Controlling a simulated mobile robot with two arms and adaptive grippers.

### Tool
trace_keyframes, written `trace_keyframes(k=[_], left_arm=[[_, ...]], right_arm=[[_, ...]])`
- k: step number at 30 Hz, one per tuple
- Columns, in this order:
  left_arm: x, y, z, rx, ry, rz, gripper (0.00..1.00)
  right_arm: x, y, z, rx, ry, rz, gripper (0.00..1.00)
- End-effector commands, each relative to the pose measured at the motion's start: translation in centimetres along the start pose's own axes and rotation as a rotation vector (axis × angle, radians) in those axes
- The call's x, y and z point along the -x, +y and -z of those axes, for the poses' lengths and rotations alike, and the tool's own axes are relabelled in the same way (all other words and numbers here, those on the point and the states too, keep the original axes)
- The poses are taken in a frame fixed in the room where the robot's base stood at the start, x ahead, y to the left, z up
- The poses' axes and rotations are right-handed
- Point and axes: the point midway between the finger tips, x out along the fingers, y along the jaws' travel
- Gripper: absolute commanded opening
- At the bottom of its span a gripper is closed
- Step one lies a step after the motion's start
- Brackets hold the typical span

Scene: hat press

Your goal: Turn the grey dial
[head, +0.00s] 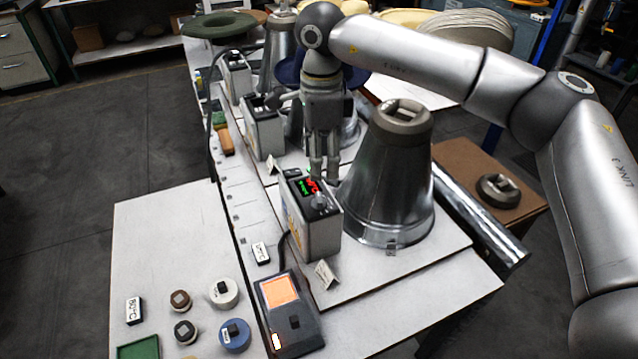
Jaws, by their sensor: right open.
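The grey dial (319,200) sits on top of a small control box (313,236), next to a display (306,188) with red and green digits. My right gripper (324,177) points down at the far side of the box, with its fingertips just above or behind the dial in the picture. Its fingers are a little apart, with nothing seen between them. I cannot tell whether a fingertip touches the dial or the box. My left gripper is not in view.
A metal cone (385,180) with a dark top stands right of the box. More control boxes (262,132) stand farther back. A handheld device (289,312) with an orange screen lies in front. Several round knobs (223,292) lie on the white table at the left.

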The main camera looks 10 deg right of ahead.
Motion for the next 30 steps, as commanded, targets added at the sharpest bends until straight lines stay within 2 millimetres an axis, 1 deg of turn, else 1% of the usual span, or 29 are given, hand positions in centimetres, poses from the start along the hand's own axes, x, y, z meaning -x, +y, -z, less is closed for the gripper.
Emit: trace_keyframes(k=[1,3,7,11,15,18,20,26,27,30], left_arm=[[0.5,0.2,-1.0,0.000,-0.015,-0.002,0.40],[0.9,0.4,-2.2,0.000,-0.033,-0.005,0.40],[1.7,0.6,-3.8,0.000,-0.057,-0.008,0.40],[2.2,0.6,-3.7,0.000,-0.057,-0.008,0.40],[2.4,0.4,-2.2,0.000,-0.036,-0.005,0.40],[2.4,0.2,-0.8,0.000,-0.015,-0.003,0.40],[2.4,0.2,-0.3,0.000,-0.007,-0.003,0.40],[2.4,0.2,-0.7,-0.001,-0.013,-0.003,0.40],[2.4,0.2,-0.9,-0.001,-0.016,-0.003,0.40],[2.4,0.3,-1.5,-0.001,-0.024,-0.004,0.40]], right_arm=[[-0.8,0.1,0.0,0.001,0.000,-0.005,0.52],[-2.1,0.1,0.1,0.000,0.001,-0.005,0.52],[-4.7,0.1,0.0,0.001,0.001,-0.006,0.52],[-6.8,0.2,0.0,0.001,-0.001,-0.005,0.52],[-8.4,0.1,0.0,0.001,-0.001,-0.003,0.52],[-9.0,0.1,-0.1,0.001,-0.002,-0.002,0.52],[-9.1,0.1,-0.1,0.001,-0.002,-0.001,0.52],[-9.2,0.1,-0.1,0.001,-0.002,-0.001,0.52],[-9.2,0.1,-0.1,0.001,-0.002,-0.001,0.51],[-9.2,0.1,-0.1,0.001,-0.002,-0.001,0.38]])
